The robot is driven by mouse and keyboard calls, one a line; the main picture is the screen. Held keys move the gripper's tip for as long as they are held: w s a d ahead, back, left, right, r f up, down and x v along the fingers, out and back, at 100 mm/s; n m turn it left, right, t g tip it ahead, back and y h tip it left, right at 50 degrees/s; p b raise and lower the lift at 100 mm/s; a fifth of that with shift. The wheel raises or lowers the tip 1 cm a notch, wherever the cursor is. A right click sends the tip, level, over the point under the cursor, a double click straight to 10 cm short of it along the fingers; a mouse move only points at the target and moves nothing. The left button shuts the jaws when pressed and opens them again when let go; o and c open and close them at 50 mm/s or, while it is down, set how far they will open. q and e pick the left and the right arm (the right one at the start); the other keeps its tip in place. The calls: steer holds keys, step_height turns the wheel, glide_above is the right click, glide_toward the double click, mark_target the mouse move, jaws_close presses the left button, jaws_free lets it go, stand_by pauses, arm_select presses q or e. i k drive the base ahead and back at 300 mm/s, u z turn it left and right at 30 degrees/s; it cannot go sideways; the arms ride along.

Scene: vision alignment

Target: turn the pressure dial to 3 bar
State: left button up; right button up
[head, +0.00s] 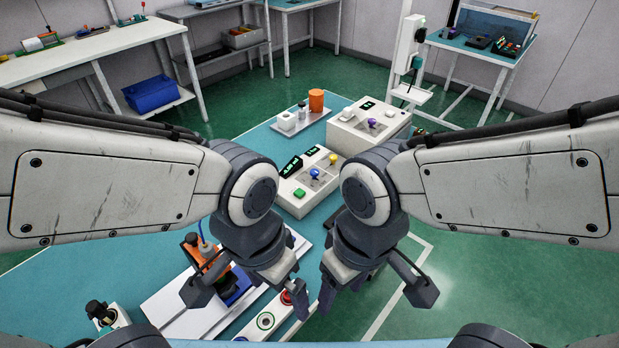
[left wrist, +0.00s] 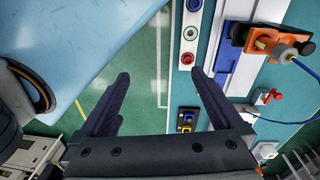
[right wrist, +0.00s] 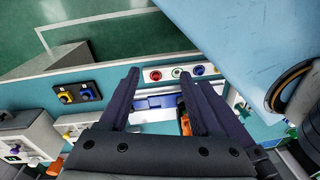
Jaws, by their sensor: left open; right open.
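In the head view a white console (head: 295,205) on the table carries dark displays (head: 291,166), a blue knob (head: 314,173), a yellow knob (head: 333,158) and a green button. A second white console (head: 385,123) behind it has a purple knob (head: 372,122) and a small display. The display text is too small to read surely, so I cannot tell which knob is the pressure dial. My left gripper (head: 299,300) and right gripper (head: 339,296) are open and empty, well in front of the consoles. Their open fingers also show in the left wrist view (left wrist: 159,75) and right wrist view (right wrist: 159,71).
A white strip with coloured rings (head: 248,334) lies by my left gripper. An orange fixture (head: 203,255) with a cable stands left of it. A dark box with yellow and blue knobs (right wrist: 77,94) sits near the table edge. An orange cylinder (head: 316,100) stands at the back.

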mark_target(315, 173)
steer(key=z, duration=1.55)
steer(key=i, duration=0.8)
steer(key=u, duration=2.5)
